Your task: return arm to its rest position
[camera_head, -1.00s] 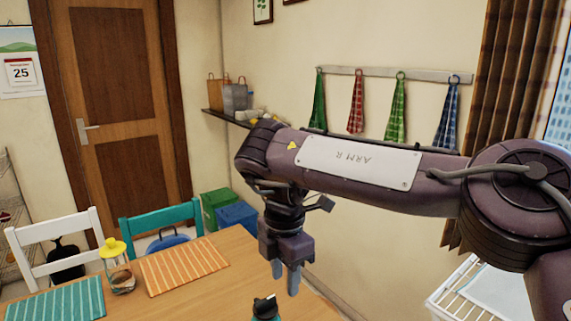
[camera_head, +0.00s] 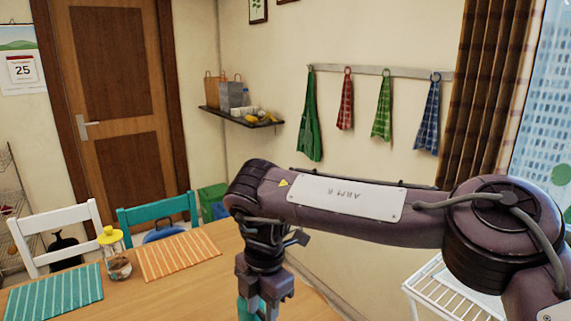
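My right arm reaches in from the right side of the head view. Its gripper (camera_head: 259,308) points down over the right part of the wooden table (camera_head: 185,285). The fingertips are at the bottom edge of the view. A teal thing shows at the fingers, but I cannot tell whether it is gripped or only behind them. My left arm and gripper are not in view. No clay waterpot is recognisable in this view.
A jar with a yellow lid (camera_head: 114,256) stands between an orange striped mat (camera_head: 178,256) and a green striped mat (camera_head: 55,294). White (camera_head: 58,236) and teal (camera_head: 158,212) chairs stand behind the table. A white rack (camera_head: 448,290) is at the lower right.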

